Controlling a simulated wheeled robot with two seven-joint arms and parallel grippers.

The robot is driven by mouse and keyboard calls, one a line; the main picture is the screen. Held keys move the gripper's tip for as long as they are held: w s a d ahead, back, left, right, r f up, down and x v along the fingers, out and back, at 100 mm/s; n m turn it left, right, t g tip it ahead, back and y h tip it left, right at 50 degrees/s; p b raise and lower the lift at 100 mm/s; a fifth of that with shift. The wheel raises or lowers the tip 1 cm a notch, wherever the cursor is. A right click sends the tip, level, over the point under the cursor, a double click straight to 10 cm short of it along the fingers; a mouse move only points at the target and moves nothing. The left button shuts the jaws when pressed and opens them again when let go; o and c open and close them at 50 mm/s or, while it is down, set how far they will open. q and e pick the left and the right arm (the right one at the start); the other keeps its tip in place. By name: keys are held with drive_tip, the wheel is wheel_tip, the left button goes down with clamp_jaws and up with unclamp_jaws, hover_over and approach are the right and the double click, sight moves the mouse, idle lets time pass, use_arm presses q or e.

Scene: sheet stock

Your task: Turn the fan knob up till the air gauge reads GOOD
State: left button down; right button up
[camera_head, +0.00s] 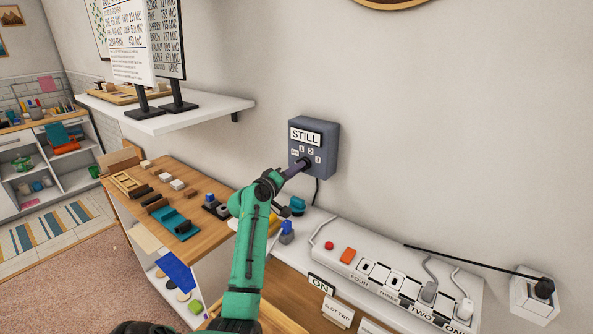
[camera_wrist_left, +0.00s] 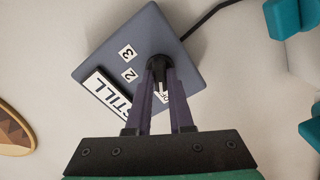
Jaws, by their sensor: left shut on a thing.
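A grey-blue fan box (camera_head: 329,148) is on the wall, with a white plate (camera_head: 305,136) reading STILL and small labels 1, 2 and 3 below it. The box also shows tilted in the left wrist view (camera_wrist_left: 185,40). My left gripper (camera_head: 300,166) reaches up to the box and is shut on the black fan knob (camera_wrist_left: 158,64). Its two purple fingers stand on either side of the knob. A white label between the fingers is partly covered. No plate reading GOOD is in view. My right gripper is not in view.
A white power strip (camera_head: 395,285) with switches and plugs lies to the right, below the box. A wooden bench (camera_head: 190,187) with small blocks stands at the left. A white wall shelf (camera_head: 160,118) holds sign boards. The wall around the box is clear.

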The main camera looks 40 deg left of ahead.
use_arm(q)
drive_tip(key=m+b, duration=0.7)
drive_tip(key=b, duration=0.1)
drive_tip(key=shift+f+m, duration=0.1)
drive_tip(key=shift+m, duration=0.2)
idle(0.6)
drive_tip(key=c, duration=0.8)
unclamp_jaws()
